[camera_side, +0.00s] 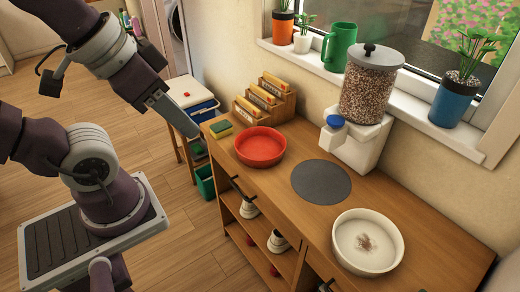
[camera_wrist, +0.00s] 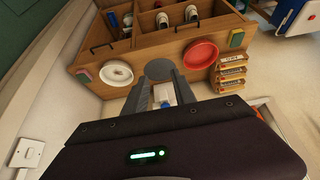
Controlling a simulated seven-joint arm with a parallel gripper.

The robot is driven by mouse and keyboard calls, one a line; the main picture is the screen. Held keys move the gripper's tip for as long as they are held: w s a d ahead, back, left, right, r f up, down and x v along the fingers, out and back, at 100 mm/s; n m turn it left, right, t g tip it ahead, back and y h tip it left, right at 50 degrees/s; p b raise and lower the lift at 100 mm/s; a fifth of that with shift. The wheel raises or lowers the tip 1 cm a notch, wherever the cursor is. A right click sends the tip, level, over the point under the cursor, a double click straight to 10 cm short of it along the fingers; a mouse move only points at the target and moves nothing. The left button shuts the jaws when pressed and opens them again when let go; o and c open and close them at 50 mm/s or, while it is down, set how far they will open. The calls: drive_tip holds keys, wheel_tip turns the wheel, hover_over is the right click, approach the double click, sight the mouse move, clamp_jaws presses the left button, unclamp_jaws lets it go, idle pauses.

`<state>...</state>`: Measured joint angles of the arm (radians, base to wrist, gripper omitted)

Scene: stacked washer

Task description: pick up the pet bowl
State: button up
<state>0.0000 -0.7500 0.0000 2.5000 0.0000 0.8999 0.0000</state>
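Two bowls stand on the wooden cabinet top; I cannot tell which is the pet bowl. A red bowl (camera_side: 260,142) is at the left, and a cream bowl (camera_side: 385,260) with a few brown crumbs inside is at the right front. The wrist view also shows the red bowl (camera_wrist: 187,57) and the cream bowl (camera_wrist: 109,80). A grey round mat (camera_side: 321,182) lies bare between them. My gripper (camera_side: 190,130) is up at the cabinet's left end, apart from both bowls. In the wrist view its two fingers (camera_wrist: 162,97) are spread with nothing held between them.
A kibble dispenser (camera_side: 366,92) stands behind the mat. A rack of packets (camera_side: 264,100) and a sponge (camera_side: 221,129) are near the red bowl. The windowsill (camera_side: 415,112) holds plants and a green mug (camera_side: 338,47). A small table with a blue-sided box (camera_side: 202,112) is at the left.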

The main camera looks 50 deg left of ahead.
drive_tip(key=w+d+f+n+t, duration=0.1)
drive_tip(key=w+d+f, duration=0.1)
drive_tip(key=w, duration=0.9)
drive_tip(key=n+t+y, duration=0.4)
drive_tip(key=n+y, duration=0.1)
hover_over(281, 151)
drive_tip(key=s+d, duration=0.4)
wheel_tip(281, 151, down, 24)
drive_tip(key=f, duration=0.1)
drive_tip(key=s+f+m, duration=0.1)
drive_tip(key=a+f+t+y, duration=0.1)
drive_tip(key=shift+s+m, duration=0.25)
drive_tip(key=shift+m, duration=0.05)
drive_tip(key=shift+s+a+f, duration=0.15)
drive_tip(key=shift+t, duration=0.3)
drive_tip(key=x, duration=0.7)
drive_tip(key=shift+f, duration=0.15)
clamp_jaws()
